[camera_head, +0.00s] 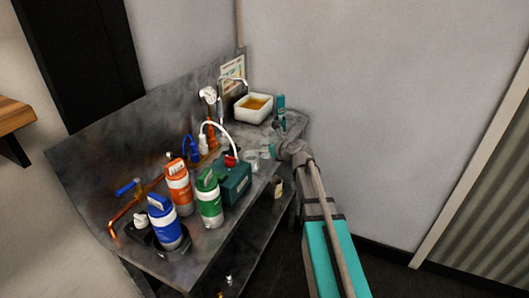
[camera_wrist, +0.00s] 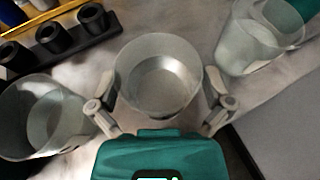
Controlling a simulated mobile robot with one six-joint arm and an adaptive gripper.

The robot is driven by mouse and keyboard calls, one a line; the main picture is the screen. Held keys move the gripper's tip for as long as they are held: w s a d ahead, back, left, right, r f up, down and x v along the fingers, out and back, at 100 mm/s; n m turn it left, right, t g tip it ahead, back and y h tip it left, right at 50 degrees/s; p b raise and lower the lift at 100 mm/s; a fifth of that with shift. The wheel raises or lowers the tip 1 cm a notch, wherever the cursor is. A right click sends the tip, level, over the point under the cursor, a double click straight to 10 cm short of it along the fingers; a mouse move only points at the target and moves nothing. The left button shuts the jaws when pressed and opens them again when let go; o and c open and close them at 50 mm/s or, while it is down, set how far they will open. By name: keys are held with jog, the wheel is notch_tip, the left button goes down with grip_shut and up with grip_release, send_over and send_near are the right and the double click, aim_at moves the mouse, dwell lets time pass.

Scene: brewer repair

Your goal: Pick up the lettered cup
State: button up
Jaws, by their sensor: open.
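Three clear cups show in the wrist view: a middle cup (camera_wrist: 160,80), a left cup (camera_wrist: 42,118) and a right cup (camera_wrist: 250,38). No lettering is readable on any, so I cannot tell which is the lettered cup. My gripper (camera_wrist: 162,98) is open, with one finger on each side of the middle cup. I cannot tell whether the fingers touch it. In the head view, small clear cups (camera_head: 252,155) stand on the metal bench by the teal box, and my arm reaches in from the right.
The metal bench (camera_head: 205,242) carries an orange bottle (camera_head: 178,188), a green bottle (camera_head: 209,200), a blue bottle (camera_head: 164,224), a teal box (camera_head: 234,184) and a white basin (camera_head: 243,108) of amber liquid. A black rack (camera_wrist: 62,38) lies at upper left in the wrist view.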

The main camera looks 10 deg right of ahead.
aim_at(266, 139)
dwell(0.4)
jog(key=c, duration=1)
jog(key=shift+r+p, duration=0.35)
jog(key=shift+c, duration=0.2)
jog(key=shift+r+p, duration=1.35)
jog(key=s+d+r+p, duration=0.2)
jog(key=s+r+p, duration=0.7)
jog(key=s, duration=0.4)
jog(key=shift+s+r, duration=0.25)
jog(key=shift+s, duration=0.05)
jog(key=shift+s+p, duration=0.15)
jog(key=shift+p, duration=0.2)
